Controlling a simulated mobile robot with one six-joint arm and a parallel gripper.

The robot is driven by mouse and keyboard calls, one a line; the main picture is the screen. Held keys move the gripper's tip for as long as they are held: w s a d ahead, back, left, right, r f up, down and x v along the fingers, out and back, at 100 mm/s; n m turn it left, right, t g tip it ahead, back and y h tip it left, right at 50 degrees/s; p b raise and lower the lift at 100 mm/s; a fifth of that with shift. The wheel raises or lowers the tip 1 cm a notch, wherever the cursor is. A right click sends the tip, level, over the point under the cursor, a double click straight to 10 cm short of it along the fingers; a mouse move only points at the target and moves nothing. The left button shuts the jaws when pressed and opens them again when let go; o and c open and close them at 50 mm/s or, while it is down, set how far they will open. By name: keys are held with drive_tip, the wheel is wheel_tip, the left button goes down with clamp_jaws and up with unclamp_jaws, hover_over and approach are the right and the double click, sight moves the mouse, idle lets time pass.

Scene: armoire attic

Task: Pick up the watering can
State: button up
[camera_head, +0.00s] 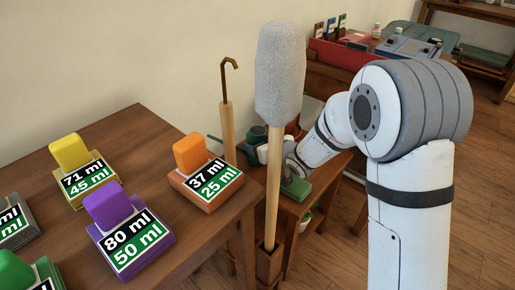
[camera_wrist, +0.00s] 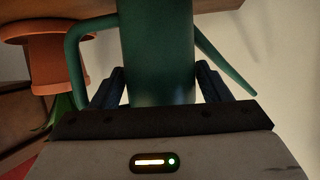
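The dark green watering can (camera_wrist: 157,55) fills the middle of the wrist view, which shows the scene upside down. Its curved handle is at left and its thin spout at right. Its base meets or nearly meets a wooden surface at the top. My gripper (camera_wrist: 160,88) has one dark finger on each side of the can's body; I cannot tell whether they press on it. In the head view the can (camera_head: 257,138) shows only partly, behind a grey duster and beside my wrist.
The grey duster (camera_head: 281,75) and a hooked stick (camera_head: 228,110) stand upright in front of the can. A wooden table (camera_head: 130,130) with several labelled blocks is at left. In the wrist view an orange pot (camera_wrist: 45,35) with a plant stands beside the handle.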

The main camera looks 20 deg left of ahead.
drive_tip(key=c, duration=0.7)
drive_tip(key=shift+r, duration=0.15)
drive_tip(key=shift+c, duration=0.4)
